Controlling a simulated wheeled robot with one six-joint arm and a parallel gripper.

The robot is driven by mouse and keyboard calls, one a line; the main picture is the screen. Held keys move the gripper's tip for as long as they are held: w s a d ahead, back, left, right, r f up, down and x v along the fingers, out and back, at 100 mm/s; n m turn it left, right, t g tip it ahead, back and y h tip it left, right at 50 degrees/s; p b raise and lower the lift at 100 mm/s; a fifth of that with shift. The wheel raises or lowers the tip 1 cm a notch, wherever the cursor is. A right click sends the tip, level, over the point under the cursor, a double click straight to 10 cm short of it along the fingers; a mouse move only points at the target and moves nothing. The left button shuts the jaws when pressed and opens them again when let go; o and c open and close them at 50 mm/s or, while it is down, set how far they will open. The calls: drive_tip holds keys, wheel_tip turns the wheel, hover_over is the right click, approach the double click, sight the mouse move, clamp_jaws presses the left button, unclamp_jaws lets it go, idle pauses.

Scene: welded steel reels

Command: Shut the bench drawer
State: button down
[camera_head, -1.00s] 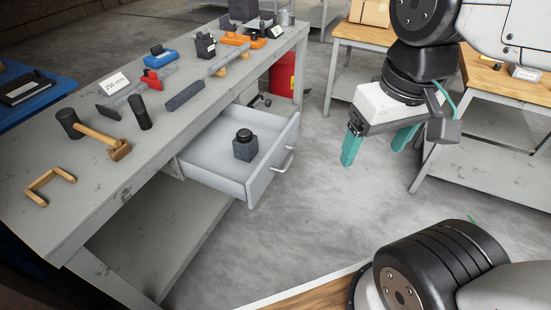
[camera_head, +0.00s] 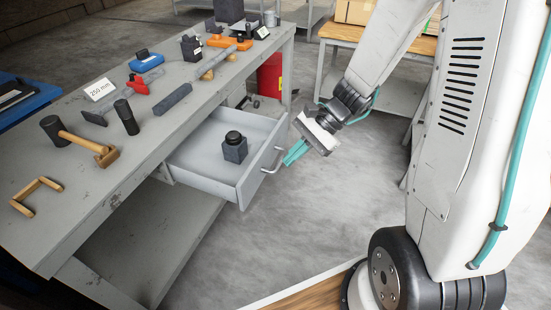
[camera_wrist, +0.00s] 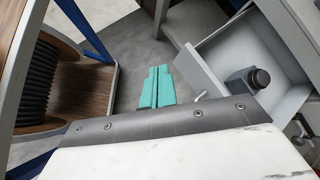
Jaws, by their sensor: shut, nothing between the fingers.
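The bench drawer (camera_head: 203,180) is a grey metal drawer pulled out from under the grey workbench (camera_head: 62,222). A dark jar-like object with a black round top (camera_head: 235,148) stands inside it. The bar handle (camera_head: 274,160) is on the drawer's front. My gripper (camera_head: 290,158) has teal fingers that are shut with nothing between them. In the head view the fingertips appear close to the handle, just right of the drawer front; contact cannot be told. In the wrist view the closed fingers (camera_wrist: 156,87) point toward the floor beside the open drawer (camera_wrist: 216,58).
Tools lie on the bench top, including a mallet (camera_head: 75,138), a wooden frame piece (camera_head: 36,197) and a 250 mm sign (camera_head: 100,90). A red bin (camera_head: 270,77) stands behind the drawer. The wrist view shows a cable reel (camera_wrist: 45,85) at left. The floor right of the drawer is clear.

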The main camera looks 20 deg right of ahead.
drive_tip(key=w+d+f+m+t+h, duration=0.2)
drive_tip(key=w+d+f+m+t, duration=0.55)
drive_tip(key=w+f+m, duration=0.55)
drive_tip(key=shift+m+g, duration=0.35)
drive_tip(key=shift+m, duration=0.05)
drive_tip(key=x, duration=0.8)
drive_tip(key=shift+w+a, duration=0.25)
